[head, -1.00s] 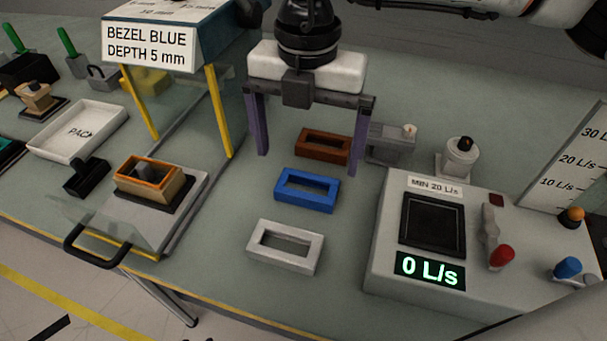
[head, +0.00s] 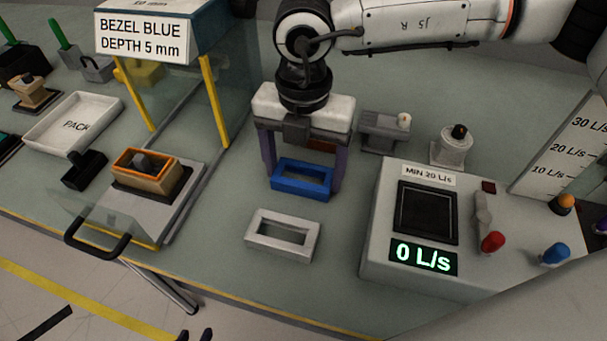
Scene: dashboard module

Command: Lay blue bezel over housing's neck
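The blue bezel (head: 301,193), a rectangular frame, lies flat on the table in the middle. My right gripper (head: 304,183) has come down over it, with one purple finger at each short end. Its fingers are spread; whether they touch the bezel is unclear. The housing (head: 141,183) is a tan block with an orange rim and a dark grey neck (head: 142,161) inside. It sits on a dark pad on the grey plate at left.
A white bezel (head: 284,235) lies in front of the blue one; a brown bezel (head: 322,145) is mostly hidden behind my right gripper. A clear guard on yellow posts (head: 215,103) and a black handle (head: 90,242) flank the housing. A control box (head: 375,245) stands at right.

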